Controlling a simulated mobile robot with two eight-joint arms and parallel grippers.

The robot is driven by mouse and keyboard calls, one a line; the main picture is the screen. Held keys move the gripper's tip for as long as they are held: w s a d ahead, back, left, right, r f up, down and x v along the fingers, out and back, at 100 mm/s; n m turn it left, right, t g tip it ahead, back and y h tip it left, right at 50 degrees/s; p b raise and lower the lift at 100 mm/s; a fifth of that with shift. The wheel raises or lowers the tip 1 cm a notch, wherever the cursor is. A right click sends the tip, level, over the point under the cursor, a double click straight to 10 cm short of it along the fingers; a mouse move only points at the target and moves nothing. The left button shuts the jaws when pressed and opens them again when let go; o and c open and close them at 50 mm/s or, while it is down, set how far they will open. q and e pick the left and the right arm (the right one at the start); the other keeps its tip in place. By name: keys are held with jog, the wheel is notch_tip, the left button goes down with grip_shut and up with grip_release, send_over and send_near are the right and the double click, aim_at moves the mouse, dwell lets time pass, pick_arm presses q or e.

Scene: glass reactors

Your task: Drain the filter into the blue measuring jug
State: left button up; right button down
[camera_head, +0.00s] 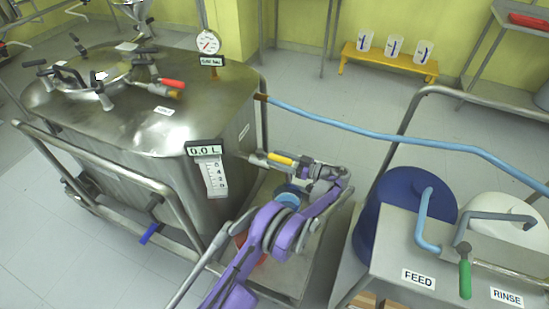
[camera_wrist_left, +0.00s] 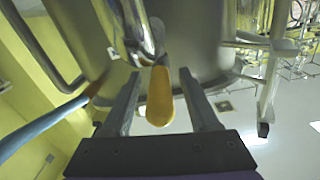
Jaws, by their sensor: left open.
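The steel filter vessel (camera_head: 150,110) stands at the left, with a 0.0 L display (camera_head: 205,150) on its side. A yellow valve handle (camera_head: 281,159) sticks out from its right side. My left gripper (camera_head: 303,167) is at this handle, open. In the left wrist view the handle (camera_wrist_left: 160,97) lies between the two open fingers (camera_wrist_left: 158,85), with gaps on both sides. A blue round container (camera_head: 289,198), possibly the blue jug, shows partly below the gripper on the trolley; my arm hides much of it. My right gripper is not in view.
A reddish container (camera_head: 250,247) shows partly behind my left arm. A blue drum (camera_head: 400,205) and a bench with FEED and RINSE labels (camera_head: 418,279) stand at the right. A blue hose (camera_head: 380,136) crosses behind. Jugs (camera_head: 395,47) stand on a yellow bench (camera_head: 388,66) at the back.

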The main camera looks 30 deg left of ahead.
pick_arm(q)
jog(key=shift+a, duration=0.7)
grip_shut()
dwell(1.0)
